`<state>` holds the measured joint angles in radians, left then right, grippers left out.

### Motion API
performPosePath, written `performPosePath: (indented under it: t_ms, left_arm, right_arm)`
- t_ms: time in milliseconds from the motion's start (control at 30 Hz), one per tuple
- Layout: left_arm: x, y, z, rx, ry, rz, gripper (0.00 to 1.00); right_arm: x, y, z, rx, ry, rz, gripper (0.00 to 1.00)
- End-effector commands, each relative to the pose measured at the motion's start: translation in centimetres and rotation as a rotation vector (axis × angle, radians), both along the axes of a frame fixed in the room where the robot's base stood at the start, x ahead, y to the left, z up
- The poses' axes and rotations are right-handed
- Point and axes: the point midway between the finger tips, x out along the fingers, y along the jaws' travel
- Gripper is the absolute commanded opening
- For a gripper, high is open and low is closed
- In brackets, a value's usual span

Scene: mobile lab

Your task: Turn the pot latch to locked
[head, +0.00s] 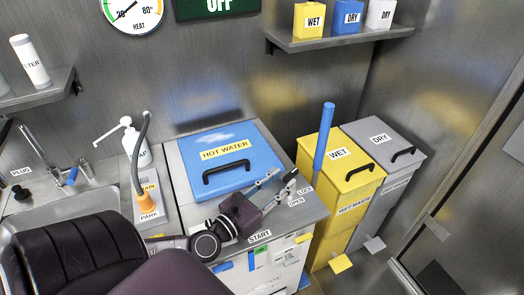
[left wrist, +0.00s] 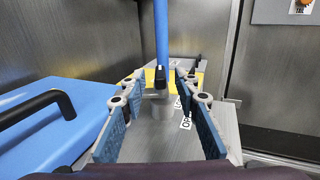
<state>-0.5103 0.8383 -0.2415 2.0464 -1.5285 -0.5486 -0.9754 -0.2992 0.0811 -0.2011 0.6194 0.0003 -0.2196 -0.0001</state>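The pot is a grey box with a blue lid (head: 225,146) labelled HOT WATER, with a black handle on top. Its latch is a blue lever (head: 323,138) standing nearly upright at the box's right side, by the LOCK (head: 305,190) and OPEN (head: 296,201) labels. In the left wrist view, the lever (left wrist: 161,38) rises from a pale round base (left wrist: 160,108). My left gripper (head: 280,189) is open, its fingers spread left and right of the latch in that view. I cannot tell whether they touch it. My right gripper is not in view.
A yellow WET bin (head: 340,180) and a grey DRY bin (head: 388,150) stand right of the pot. A shelf (head: 340,38) hangs above the bins.

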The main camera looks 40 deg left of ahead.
Motion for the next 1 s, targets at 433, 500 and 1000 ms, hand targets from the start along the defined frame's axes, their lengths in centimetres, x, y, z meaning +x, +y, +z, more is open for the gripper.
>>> performPosePath:
  t_ms: [433, 500, 1000]
  left_arm:
    - [-7.4, 0.5, -0.2, 0.001, 0.004, 0.001, 0.29]
    - [-8.0, 0.5, -0.1, 0.001, 0.004, 0.001, 0.29]
    - [-9.0, 0.6, 0.0, 0.0, -0.001, 0.0, 0.26]
  right_arm:
    - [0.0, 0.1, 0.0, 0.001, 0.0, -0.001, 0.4]
    - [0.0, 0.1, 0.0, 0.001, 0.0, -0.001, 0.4]
    - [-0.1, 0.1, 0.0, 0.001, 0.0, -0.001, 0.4]
